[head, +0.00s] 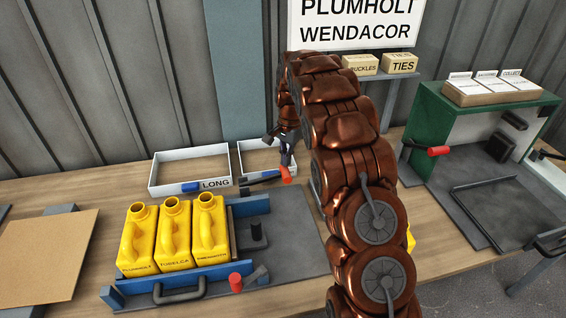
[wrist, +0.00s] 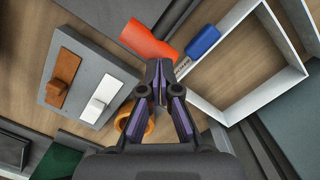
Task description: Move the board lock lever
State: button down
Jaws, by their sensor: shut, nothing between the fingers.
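My gripper (head: 287,158) is shut and empty. In the wrist view, its fingertips (wrist: 160,80) meet just below a red-orange lever handle (wrist: 148,43). I cannot tell whether they touch it. In the head view, a dark lever with a red-orange grip (head: 285,172) lies behind the blue fixture, right at my gripper. A second lever with a red knob (head: 235,282) stands at the fixture's front right. A third red handle (head: 438,150) is on the green station. No lever is labelled, so I cannot tell which is the board lock lever.
Several yellow jerry cans (head: 173,235) stand in the blue fixture (head: 190,277). White trays, one marked LONG (head: 160,190), sit behind it; a blue object (wrist: 203,40) is at a tray edge. A brown board (head: 45,255) lies left. The green station (head: 427,110) is right.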

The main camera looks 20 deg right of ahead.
jog(key=shift+r, duration=0.1)
notch_tip(320, 180, up, 12)
jog(key=d, duration=0.1)
jog(key=shift+w, duration=0.3)
dwell(0.5)
